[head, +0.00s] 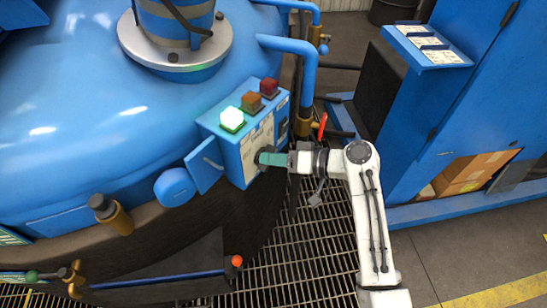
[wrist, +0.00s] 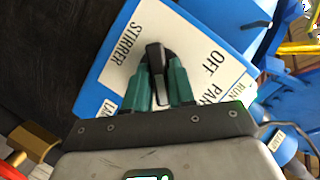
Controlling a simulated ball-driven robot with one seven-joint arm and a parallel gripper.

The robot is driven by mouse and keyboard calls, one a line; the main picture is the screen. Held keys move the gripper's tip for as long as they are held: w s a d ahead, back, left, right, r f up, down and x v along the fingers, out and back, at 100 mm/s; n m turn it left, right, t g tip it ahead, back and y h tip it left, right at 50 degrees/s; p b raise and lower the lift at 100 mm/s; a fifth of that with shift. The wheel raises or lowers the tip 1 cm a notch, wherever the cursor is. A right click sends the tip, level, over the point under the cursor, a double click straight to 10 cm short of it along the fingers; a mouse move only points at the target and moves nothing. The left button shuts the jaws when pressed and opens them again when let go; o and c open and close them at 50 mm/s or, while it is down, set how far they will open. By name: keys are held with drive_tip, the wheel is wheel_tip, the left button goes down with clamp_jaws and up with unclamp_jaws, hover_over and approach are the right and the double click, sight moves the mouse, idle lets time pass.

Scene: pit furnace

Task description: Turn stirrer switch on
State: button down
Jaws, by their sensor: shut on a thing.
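The stirrer switch (wrist: 155,57) is a black knob on a white panel plate (wrist: 122,58) marked STIRRER and OFF. My gripper (wrist: 157,72) has its two teal fingers on either side of the knob's bar and is shut on it. The bar runs nearly up and down in the wrist view. In the head view my gripper (head: 264,158) reaches from the right to the front of the blue control box (head: 232,158), and the knob there is mostly hidden.
A glowing green lamp (head: 232,119), an amber lamp (head: 252,102) and a red lamp (head: 269,87) top the box. An open blue door (head: 205,165) is at its left. The blue furnace (head: 80,110) stands behind. A red-handled valve (head: 321,127) is close to my arm.

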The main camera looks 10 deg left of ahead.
drive_tip(key=shift+f, duration=0.1)
drive_tip(key=c, duration=1)
unclamp_jaws()
drive_tip(key=shift+c, duration=0.2)
drive_tip(key=shift+d, duration=0.1)
drive_tip(key=v, duration=1)
drive_tip(key=shift+d+b, duration=0.3)
drive_tip(key=shift+b, duration=0.15)
drive_tip(key=shift+s, duration=0.1)
